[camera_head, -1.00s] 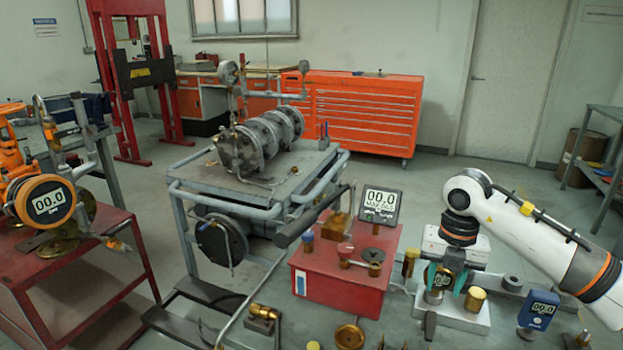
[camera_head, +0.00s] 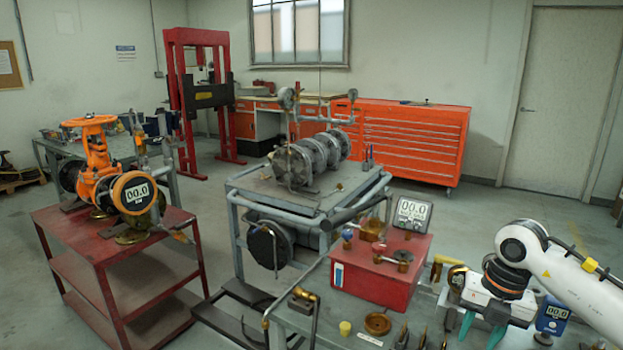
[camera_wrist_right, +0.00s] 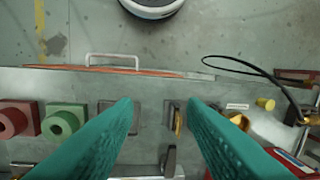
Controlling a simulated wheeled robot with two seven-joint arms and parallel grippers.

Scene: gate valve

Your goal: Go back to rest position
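My right gripper (camera_head: 481,335) hangs fingers-down at the lower right of the head view, above the near workbench. In the right wrist view my right gripper (camera_wrist_right: 160,103) has its teal fingers apart with nothing between them. Small fixtures and a dark lever lie on the bench beyond the gap. My left gripper does not show. The orange gate valve (camera_head: 99,165) with a handwheel and a round gauge reading 00.0 stands on a red cart (camera_head: 88,232) at the left, far from the right gripper.
A red box (camera_head: 375,275) with fittings and a display (camera_head: 411,212) stands on the bench left of my right gripper. A blue gauge (camera_head: 552,316) is to its right. A steel cart (camera_head: 240,190) with a flanged assembly stands mid-room. Floor between carts is partly open.

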